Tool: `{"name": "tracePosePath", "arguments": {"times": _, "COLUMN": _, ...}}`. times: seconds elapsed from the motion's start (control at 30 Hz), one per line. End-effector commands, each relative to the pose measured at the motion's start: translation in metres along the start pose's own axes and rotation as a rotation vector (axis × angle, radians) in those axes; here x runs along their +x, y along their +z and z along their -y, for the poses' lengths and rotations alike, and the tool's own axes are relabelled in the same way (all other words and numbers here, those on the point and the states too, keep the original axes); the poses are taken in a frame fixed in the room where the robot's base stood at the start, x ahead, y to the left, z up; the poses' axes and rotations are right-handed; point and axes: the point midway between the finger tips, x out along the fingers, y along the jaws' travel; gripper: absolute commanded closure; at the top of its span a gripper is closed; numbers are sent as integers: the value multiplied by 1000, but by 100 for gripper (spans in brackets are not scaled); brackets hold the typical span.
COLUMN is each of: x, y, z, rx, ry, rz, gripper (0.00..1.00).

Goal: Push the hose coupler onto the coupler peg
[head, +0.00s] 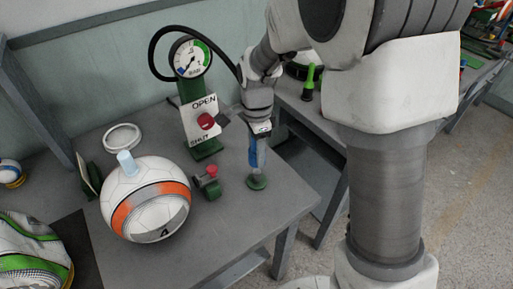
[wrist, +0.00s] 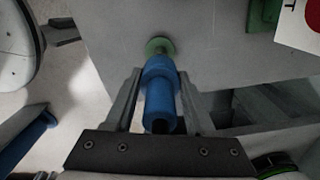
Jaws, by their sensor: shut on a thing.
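The blue hose coupler (wrist: 160,95) sits between the two fingers of my gripper (wrist: 160,75) in the wrist view, and my gripper is shut on it. In the head view the coupler (head: 254,153) hangs upright below my gripper (head: 259,130). The green coupler peg's round base (head: 257,183) stands on the table straight below the coupler. In the wrist view the green base (wrist: 159,46) shows just past the coupler's far end. The coupler looks in line with the peg; I cannot tell how far it is over the peg.
A gauge stand (head: 192,62) with an OPEN/SHUT plate (head: 204,118) and red knob stands behind, left of my gripper. A ball (head: 148,205) and a small green block with red knob (head: 208,183) lie left. The grey table (head: 235,225) is clear in front.

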Motion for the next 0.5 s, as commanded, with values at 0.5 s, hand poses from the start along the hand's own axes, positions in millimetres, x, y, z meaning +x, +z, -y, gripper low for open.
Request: {"name": "tracePosePath", "arguments": {"times": 0.5, "x": 35, "y": 0, "z": 0, "rx": 0, "ry": -1, "rz": 0, "gripper": 100}}
